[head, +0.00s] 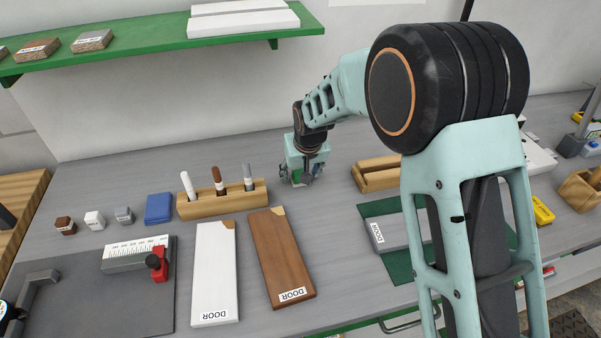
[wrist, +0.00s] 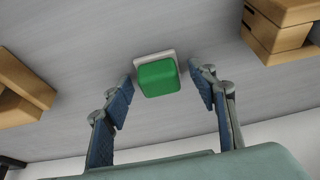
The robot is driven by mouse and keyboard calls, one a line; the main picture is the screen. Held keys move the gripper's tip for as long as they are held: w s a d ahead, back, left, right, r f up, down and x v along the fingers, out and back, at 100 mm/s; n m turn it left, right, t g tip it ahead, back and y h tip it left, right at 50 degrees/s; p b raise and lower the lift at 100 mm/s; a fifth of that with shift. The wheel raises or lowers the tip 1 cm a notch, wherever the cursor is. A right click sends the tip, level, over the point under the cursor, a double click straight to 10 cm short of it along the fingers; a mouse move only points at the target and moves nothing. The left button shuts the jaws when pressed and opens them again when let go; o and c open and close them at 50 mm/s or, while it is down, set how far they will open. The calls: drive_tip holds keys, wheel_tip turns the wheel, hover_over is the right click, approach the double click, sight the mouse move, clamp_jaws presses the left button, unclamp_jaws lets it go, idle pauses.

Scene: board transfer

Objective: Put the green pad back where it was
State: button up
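The green pad (wrist: 158,78), a small green block with a pale grey base, is in the wrist view between and beyond my fingertips. My gripper (wrist: 161,80) is open, with a narrow gap showing on each side of the pad. In the head view my gripper (head: 303,178) is low over the back middle of the grey table, between the marker holder and a wooden tray. A bit of the green pad (head: 296,174) shows among the fingers there; the rest is hidden. A blue pad (head: 159,209) lies left of the marker holder.
The wooden marker holder (head: 235,204) with three markers stands left of my gripper; the wooden tray (head: 372,180) is to its right. White (head: 214,270) and brown (head: 280,255) door boards lie in front. A green mat (head: 399,268) bears a grey board. A green shelf (head: 140,42) overhangs the back.

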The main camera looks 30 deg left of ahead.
drive_tip(key=shift+r+p, duration=0.3)
drive_tip(key=b+v, duration=0.1)
drive_tip(key=v, duration=1.1)
drive_tip(key=shift+w, duration=0.1)
